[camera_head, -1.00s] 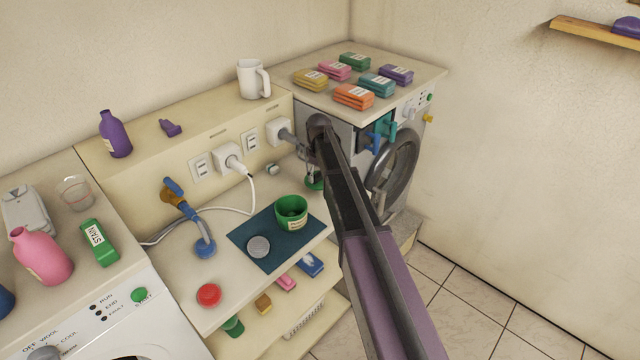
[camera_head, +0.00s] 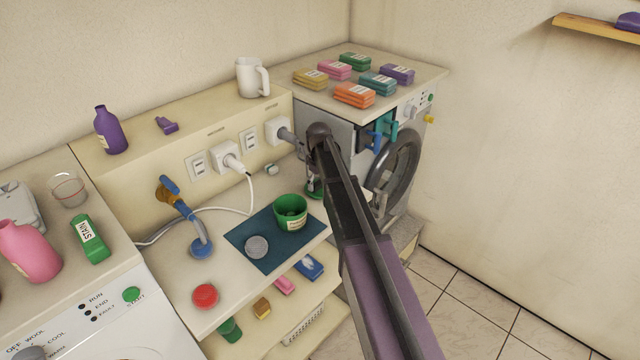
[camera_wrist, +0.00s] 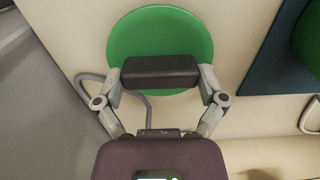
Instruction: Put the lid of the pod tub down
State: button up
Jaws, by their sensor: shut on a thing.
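The pod tub (camera_head: 290,211) is a green, open-topped round tub with a pale label, standing on a dark blue mat (camera_head: 243,239). Its edge shows at the right of the wrist view (camera_wrist: 308,42). The green round lid (camera_wrist: 160,35) is at my gripper (camera_wrist: 160,72), which is shut on it; the dark finger pad covers part of the lid. In the head view my gripper (camera_head: 314,178) is behind the tub, partly hidden by my arm, with a sliver of the lid (camera_head: 314,192) below it. I cannot tell whether the lid touches the worktop.
A grey disc (camera_head: 257,247) lies on the mat. A red round thing (camera_head: 205,296) is at the worktop's front. A blue tap (camera_head: 187,216), a white cable and plugged sockets (camera_head: 228,163) stand behind. A washing machine (camera_head: 392,172) is at the right.

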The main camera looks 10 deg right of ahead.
aim_at(319, 182)
jog(key=shift+f, duration=0.25)
jog(key=o, duration=0.6)
jog(key=shift+r, duration=0.1)
jog(key=shift+r, duration=0.1)
notch_tip(319, 182, up, 12)
jog(key=p, duration=1.2)
jog(key=shift+s, duration=0.1)
dwell(0.4)
jog(key=s+m, duration=0.2)
jog(key=s, duration=0.7)
jog(key=s+m, duration=0.2)
jog(key=s, duration=0.8)
jog(key=s+m, duration=0.3)
jog(key=s, duration=0.7)
jog(key=shift+s+d, duration=0.1)
jog(key=shift+d, duration=0.15)
